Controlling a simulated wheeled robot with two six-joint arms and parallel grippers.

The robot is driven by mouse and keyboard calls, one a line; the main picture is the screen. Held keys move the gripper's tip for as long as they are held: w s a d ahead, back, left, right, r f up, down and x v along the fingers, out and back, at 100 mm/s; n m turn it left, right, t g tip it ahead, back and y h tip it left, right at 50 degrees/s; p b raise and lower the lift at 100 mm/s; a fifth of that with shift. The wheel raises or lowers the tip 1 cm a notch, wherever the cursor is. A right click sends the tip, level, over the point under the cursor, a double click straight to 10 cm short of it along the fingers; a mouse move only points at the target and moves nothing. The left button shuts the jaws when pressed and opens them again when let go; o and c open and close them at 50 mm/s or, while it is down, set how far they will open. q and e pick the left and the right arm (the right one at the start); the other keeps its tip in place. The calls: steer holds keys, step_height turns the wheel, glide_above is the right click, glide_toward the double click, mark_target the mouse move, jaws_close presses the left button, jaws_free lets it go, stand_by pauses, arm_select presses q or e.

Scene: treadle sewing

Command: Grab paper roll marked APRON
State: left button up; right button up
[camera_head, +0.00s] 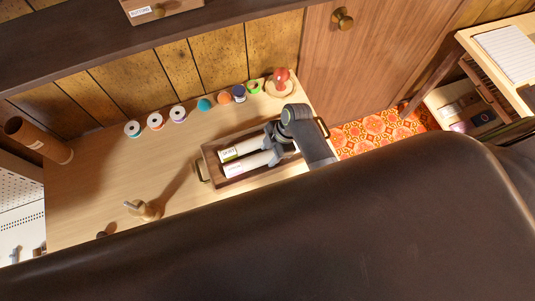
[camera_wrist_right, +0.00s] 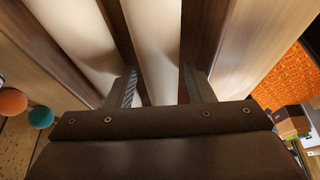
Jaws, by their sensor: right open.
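A dark brown tray (camera_head: 209,168) on the wooden table holds pale paper rolls. I cannot read either label surely. My right gripper (camera_head: 268,144) is over the tray and hides the rolls' right parts. In the right wrist view the open fingers (camera_wrist_right: 160,88) stand either side of a cream roll (camera_wrist_right: 155,45); I cannot tell whether they touch it. My left gripper is not in view.
Several thread spools (camera_head: 155,121) and a red-topped object (camera_head: 281,76) line the table's back edge. A brown tube (camera_head: 40,142) lies at the left. A small brass-coloured object (camera_head: 146,210) stands at the front. The table left of the tray is mostly clear.

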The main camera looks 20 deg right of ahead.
steer(key=shift+a+f, duration=0.2)
steer(key=shift+f, duration=0.3)
steer(key=c, duration=0.8)
steer(key=shift+o, duration=0.2)
steer(key=shift+r, duration=0.15)
